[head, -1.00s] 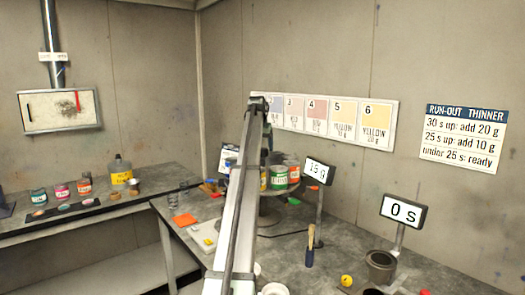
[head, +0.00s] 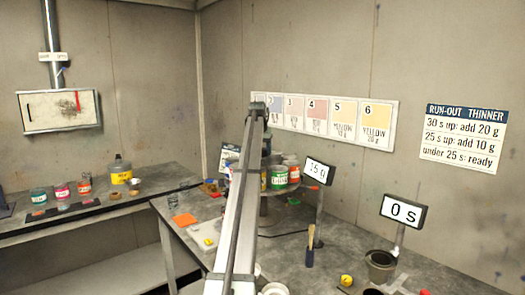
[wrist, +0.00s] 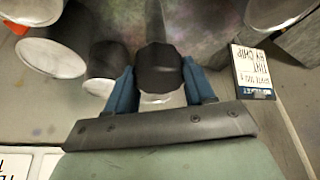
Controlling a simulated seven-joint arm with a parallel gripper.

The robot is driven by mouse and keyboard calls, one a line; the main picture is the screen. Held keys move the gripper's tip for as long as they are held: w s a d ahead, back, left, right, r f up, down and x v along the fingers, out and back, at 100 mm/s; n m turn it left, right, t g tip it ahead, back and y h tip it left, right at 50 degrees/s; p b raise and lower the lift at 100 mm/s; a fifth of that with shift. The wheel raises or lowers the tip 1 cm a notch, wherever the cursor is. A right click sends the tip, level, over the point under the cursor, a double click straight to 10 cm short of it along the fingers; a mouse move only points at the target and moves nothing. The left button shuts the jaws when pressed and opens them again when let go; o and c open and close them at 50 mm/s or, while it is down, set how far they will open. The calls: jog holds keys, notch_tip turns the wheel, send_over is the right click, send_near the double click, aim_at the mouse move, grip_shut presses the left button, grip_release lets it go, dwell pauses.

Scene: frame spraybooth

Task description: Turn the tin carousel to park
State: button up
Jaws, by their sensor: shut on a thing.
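The tin carousel (head: 272,192) stands on the right bench in the head view, partly hidden behind my arm. A green-labelled tin (head: 279,178) and an orange-red one (head: 292,170) show on its right side. In the wrist view, my gripper (wrist: 160,88) has its two blue fingers on either side of a dark, faceted knob (wrist: 158,68) and is shut on it. Tins (wrist: 50,57) show close by on the left of the knob. The head view hides my gripper and the knob behind the arm.
A printed card (wrist: 252,72) lies right of the fingers in the wrist view. A scale display (head: 319,172) stands just right of the carousel, with a timer display (head: 404,211) farther right. A brush (head: 310,245) stands upright in front. Bare bench lies between.

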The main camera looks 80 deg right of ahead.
grip_shut()
jog(key=shift+n+t, duration=0.3)
jog(key=shift+n, duration=0.3)
jog(key=n, duration=0.2)
jog(key=n+t, duration=0.1)
jog(key=n, duration=0.1)
jog(key=shift+d+t, duration=0.1)
jog(key=shift+t, duration=0.2)
jog(key=n, duration=0.2)
jog(key=n+t+y, duration=0.1)
jog(key=n, duration=0.1)
jog(key=shift+d+r+n+t, duration=0.1)
jog(key=shift+n+t, duration=0.2)
jog(key=shift+n, duration=0.1)
jog(key=n+y, duration=0.1)
jog(key=n, duration=0.1)
jog(key=n+t, duration=0.1)
jog(key=n, duration=0.2)
jog(key=shift+y, duration=0.4)
jog(key=shift+n+t+y, duration=0.3)
jog(key=shift+n+y, duration=0.5)
jog(key=shift+n, duration=1.5)
jog(key=shift+w, duration=0.1)
